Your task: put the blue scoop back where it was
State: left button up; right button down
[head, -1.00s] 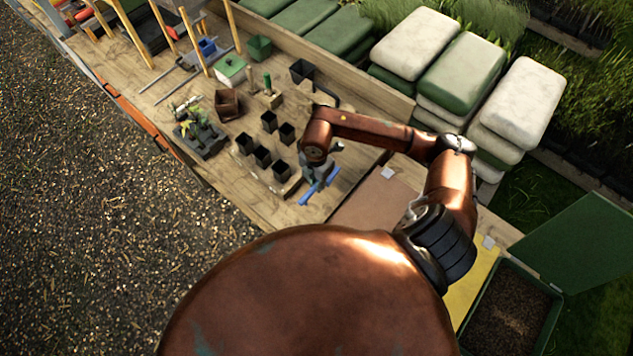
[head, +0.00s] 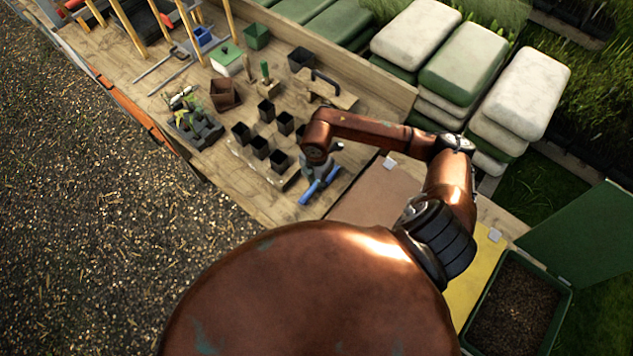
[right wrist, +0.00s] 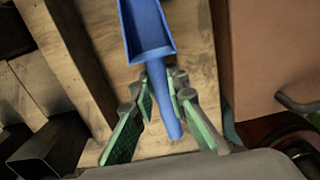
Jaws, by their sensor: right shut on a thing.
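The blue scoop (head: 309,197) is in my right gripper (head: 319,176), over the bare wood at the near right end of the bench, beside the brown board. In the right wrist view the scoop (right wrist: 147,30) points up and away with its open pan towards the top edge. The green-padded fingers of the right gripper (right wrist: 161,92) are closed around its handle. Wood lies beneath it; I cannot tell whether the scoop touches it. My left gripper is not in view.
Several black pots (head: 259,147) stand left of the gripper. A wooden float with a dark handle (head: 335,95) lies behind it. The brown board (head: 375,195) is to the right, then a green bin of soil (head: 515,310). The bench's raised back edge (head: 375,88) runs behind.

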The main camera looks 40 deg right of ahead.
jog(key=shift+f+b, duration=0.4)
jog(key=shift+f, duration=0.25)
jog(key=c, duration=1.8)
grip_release()
jog(key=shift+r, duration=0.1)
notch_tip(320, 180, up, 12)
